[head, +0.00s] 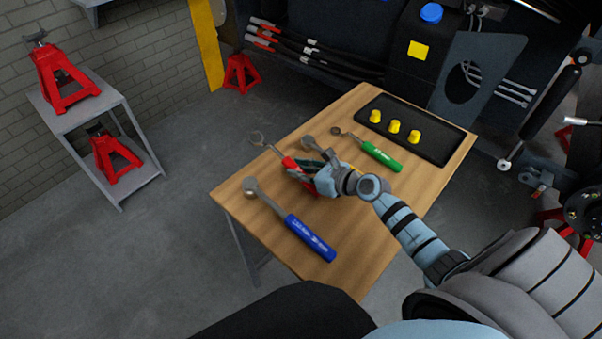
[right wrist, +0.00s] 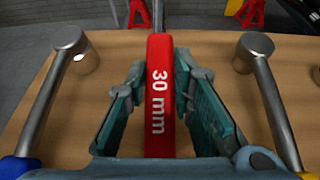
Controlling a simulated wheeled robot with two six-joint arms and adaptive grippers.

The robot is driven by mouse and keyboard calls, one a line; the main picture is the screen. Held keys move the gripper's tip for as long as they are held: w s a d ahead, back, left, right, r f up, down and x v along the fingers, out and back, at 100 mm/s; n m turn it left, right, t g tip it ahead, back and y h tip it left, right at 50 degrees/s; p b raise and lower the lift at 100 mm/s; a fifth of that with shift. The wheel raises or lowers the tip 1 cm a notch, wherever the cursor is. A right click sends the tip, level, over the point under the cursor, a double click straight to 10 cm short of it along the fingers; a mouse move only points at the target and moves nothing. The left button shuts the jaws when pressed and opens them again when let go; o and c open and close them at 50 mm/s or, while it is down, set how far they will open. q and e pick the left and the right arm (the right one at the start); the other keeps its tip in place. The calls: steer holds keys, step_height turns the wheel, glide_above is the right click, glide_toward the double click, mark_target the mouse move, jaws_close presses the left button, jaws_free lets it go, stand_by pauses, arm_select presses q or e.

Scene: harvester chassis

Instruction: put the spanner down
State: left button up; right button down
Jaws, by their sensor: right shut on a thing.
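A red-handled spanner marked "30 mm" (right wrist: 159,95) is in my right gripper (head: 318,178), between its two fingers in the right wrist view (right wrist: 160,110). In the head view its red handle (head: 291,163) shows beside the fingers, and its metal end points to the upper left near the table's far-left edge. It is over the wooden table (head: 385,225); whether it touches the top, I cannot tell. My left gripper is not in view.
A blue-handled tool (head: 310,238), a green-handled tool (head: 380,156) and a yellow-handled tool (right wrist: 270,95) lie on the table. A black tray (head: 440,150) holds yellow caps. The front-right table area is clear. The chassis stands behind.

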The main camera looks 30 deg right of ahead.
steer(key=shift+f, duration=0.1)
steer(key=c, duration=1.4)
jaws_free()
steer(key=shift+r, duration=0.35)
steer(key=p+v, duration=0.2)
steer(key=v, duration=1)
steer(key=shift+f, duration=0.15)
